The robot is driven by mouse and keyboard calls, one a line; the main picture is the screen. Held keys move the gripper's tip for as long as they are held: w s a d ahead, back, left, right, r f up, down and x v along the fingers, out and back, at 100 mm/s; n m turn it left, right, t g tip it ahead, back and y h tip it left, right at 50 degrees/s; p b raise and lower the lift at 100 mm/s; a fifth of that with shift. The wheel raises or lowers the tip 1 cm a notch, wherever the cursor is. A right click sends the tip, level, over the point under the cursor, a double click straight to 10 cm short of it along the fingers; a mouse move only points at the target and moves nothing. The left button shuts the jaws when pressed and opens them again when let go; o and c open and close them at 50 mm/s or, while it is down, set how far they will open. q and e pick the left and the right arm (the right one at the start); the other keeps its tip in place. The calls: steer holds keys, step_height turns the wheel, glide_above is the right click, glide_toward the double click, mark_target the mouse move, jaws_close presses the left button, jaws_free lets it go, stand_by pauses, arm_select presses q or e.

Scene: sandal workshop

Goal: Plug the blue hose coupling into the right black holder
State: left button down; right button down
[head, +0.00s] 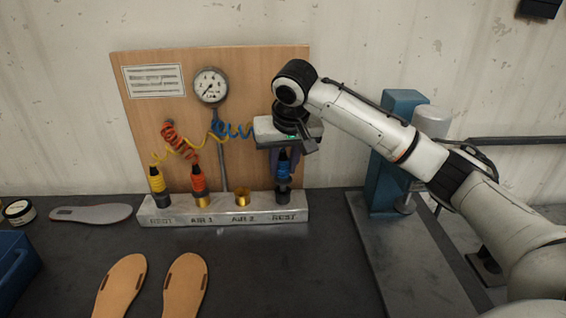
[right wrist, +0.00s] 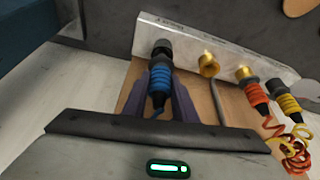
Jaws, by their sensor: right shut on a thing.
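The blue hose coupling (head: 283,167) is upright above the right black holder (head: 283,196), at the REST mark on the right end of the metal rail. My right gripper (head: 284,162) points down and is shut on the coupling. In the right wrist view the blue coupling (right wrist: 159,82) sits between the two purple fingers of the gripper (right wrist: 162,90). Its dark end lines up with the black holder (right wrist: 162,46) and looks to be at its mouth; I cannot tell how deep it sits. My left gripper is not in view.
The rail (head: 225,216) also holds a yellow coupling (head: 157,181), a red-orange coupling (head: 198,180) and an empty brass socket (head: 242,196). Behind stands a wooden board with a gauge (head: 211,86). A blue press (head: 392,150) stands right. Sandal soles (head: 120,285) lie in front.

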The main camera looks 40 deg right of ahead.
steer(key=shift+f, duration=1.4)
steer(key=c, duration=1.4)
jaws_free()
steer(key=shift+o, duration=0.2)
steer(key=shift+r, duration=5)
